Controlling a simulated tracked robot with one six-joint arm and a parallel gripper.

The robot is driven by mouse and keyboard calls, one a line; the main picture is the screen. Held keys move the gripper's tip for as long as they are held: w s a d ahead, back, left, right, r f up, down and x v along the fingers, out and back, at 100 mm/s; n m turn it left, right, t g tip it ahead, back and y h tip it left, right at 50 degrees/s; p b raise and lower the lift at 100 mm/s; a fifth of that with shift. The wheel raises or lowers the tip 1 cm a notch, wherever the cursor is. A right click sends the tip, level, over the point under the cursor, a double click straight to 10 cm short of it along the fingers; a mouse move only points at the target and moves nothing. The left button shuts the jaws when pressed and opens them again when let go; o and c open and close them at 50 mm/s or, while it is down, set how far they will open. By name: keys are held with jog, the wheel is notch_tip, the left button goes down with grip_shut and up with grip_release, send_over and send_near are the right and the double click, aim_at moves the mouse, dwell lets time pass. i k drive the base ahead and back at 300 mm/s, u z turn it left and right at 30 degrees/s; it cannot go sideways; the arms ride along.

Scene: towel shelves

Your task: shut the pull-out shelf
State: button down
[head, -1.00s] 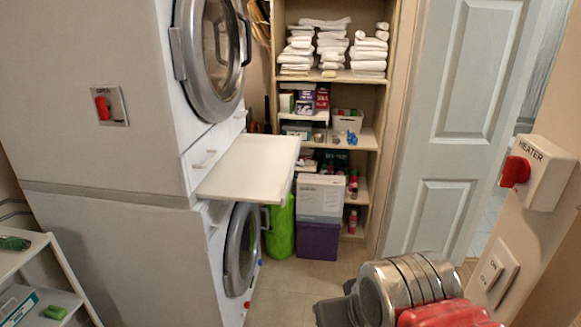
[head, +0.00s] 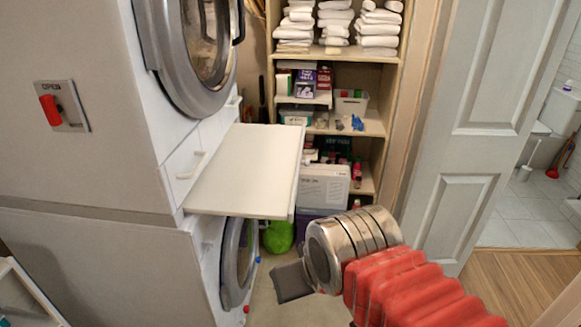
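The white pull-out shelf (head: 246,172) sticks out between the upper and lower front-loading machines at the left. It is extended over the floor, level, with a small handle (head: 191,166) on the white panel beside it. My gripper (head: 292,282) is at lower centre, below and to the right of the shelf's near corner, and looks apart from it. Only a dark grey finger part shows beyond my metal wrist. I cannot see both fingertips, so whether it is open or shut does not show.
The upper machine's round door (head: 195,50) is above the shelf and the lower machine's door (head: 238,262) below it. A towel rack (head: 330,52) stands behind, with a green bag (head: 279,236) and boxes near its foot. The door (head: 468,120) at right opens on a tiled room.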

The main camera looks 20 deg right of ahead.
aim_at(253, 172)
jog(key=u, duration=0.15)
jog(key=i, duration=0.95)
jog(key=u, duration=0.1)
